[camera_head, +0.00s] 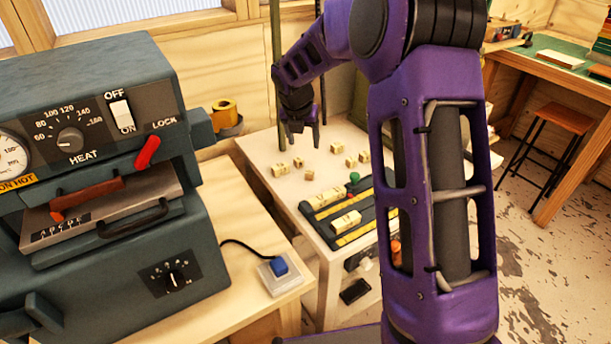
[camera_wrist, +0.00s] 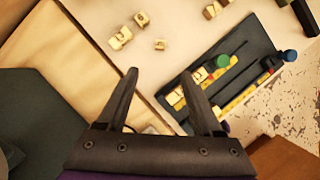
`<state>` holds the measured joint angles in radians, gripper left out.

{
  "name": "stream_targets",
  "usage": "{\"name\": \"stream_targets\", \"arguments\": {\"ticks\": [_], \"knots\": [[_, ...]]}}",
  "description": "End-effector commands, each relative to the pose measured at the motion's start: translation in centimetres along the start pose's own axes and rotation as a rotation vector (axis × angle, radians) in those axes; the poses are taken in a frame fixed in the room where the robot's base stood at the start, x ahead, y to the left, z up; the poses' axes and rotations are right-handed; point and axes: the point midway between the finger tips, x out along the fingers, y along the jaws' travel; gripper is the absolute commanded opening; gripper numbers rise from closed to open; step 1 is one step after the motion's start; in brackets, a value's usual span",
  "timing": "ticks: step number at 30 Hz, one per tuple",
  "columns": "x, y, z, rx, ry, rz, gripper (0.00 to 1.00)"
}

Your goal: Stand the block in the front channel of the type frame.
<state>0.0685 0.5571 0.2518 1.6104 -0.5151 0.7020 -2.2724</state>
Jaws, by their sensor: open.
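The type frame (camera_head: 312,217) is a dark tray with yellow-lined channels on the pale table; it also shows in the wrist view (camera_wrist: 262,52). Pale type blocks (camera_head: 325,199) sit in its back channel, and more (camera_head: 347,220) sit nearer its front. Several loose pale blocks lie on the table behind the frame, including one (camera_head: 279,170) at the left; in the wrist view a lettered block (camera_wrist: 120,38) and a small one (camera_wrist: 160,45) lie beyond my fingers. I cannot tell which is the task's block. My gripper (camera_head: 303,142) is open and empty above the table, pointing down; its fingers (camera_wrist: 160,78) are spread.
A green knob (camera_head: 354,177) stands at the frame. A yellow roll (camera_head: 224,112) stands behind. Bare tabletop surrounds the loose blocks. My arm hides the frame's right part.

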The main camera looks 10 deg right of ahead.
Motion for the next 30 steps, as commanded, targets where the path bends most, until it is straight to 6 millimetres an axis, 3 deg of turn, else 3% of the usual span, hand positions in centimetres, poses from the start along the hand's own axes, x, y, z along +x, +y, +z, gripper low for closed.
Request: {"name": "stream_targets", "arguments": {"ticks": [15, 23, 30], "knots": [[10.3, 0.0, -0.2, -0.002, 0.003, -0.002, 0.68], [12.3, 0.0, -0.1, 0.0, 0.001, 0.0, 0.68], [15.8, -0.1, 0.1, -0.001, 0.003, -0.001, 0.68]]}}
